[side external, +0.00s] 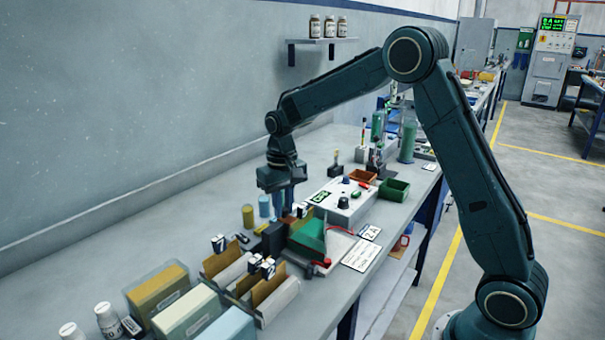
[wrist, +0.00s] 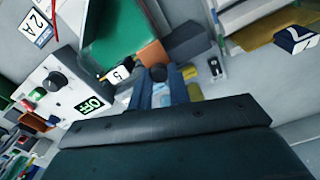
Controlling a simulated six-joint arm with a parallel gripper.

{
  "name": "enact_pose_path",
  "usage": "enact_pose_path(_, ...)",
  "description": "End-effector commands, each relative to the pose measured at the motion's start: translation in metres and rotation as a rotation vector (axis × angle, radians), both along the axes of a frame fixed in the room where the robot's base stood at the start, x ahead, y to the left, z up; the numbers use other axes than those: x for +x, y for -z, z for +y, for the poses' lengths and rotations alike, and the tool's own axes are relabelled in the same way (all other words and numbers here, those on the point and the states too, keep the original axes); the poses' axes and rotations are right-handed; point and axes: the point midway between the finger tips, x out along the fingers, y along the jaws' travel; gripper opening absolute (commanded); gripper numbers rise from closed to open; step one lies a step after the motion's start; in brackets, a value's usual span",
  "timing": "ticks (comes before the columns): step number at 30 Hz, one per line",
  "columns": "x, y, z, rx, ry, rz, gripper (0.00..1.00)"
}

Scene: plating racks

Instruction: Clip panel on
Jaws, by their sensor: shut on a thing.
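My gripper (side external: 283,207) points down over the bench, left of the white box with the OFF display. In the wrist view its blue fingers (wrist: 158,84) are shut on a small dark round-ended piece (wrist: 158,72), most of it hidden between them. A copper-brown panel (wrist: 152,53) shows just beyond the fingertips, beside a green block (wrist: 118,30) and a dark grey block (wrist: 190,42). I cannot tell whether the held piece touches the panel. The green block (side external: 310,235) and dark block (side external: 273,238) also show in the side view. A red clip (side external: 326,263) lies at the green block's front.
The white control box (side external: 343,203) with dark knobs stands close on the right. Yellow (side external: 248,216) and blue (side external: 264,206) cylinders stand left of my gripper. Racks with brown panels (side external: 268,288) fill the near bench. A 2A card (side external: 370,232) lies near the front edge.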

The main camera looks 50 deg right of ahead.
Motion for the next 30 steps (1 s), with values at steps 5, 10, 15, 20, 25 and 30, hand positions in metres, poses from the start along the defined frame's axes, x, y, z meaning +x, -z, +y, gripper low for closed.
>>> enact_pose_path(5,0.0,-0.001,-0.005,-0.006,0.014,-0.003,0.26)
enact_pose_path(10,0.0,-0.001,-0.004,-0.005,0.012,-0.003,0.41)
enact_pose_path(15,0.0,0.0,-0.003,-0.004,0.01,-0.002,0.41)
enact_pose_path(20,0.0,-0.003,-0.003,-0.004,0.009,-0.002,0.41)
enact_pose_path(25,0.001,-0.015,-0.003,-0.003,0.009,-0.004,0.41)
enact_pose_path(30,0.001,-0.037,-0.003,-0.004,0.009,-0.005,0.41)
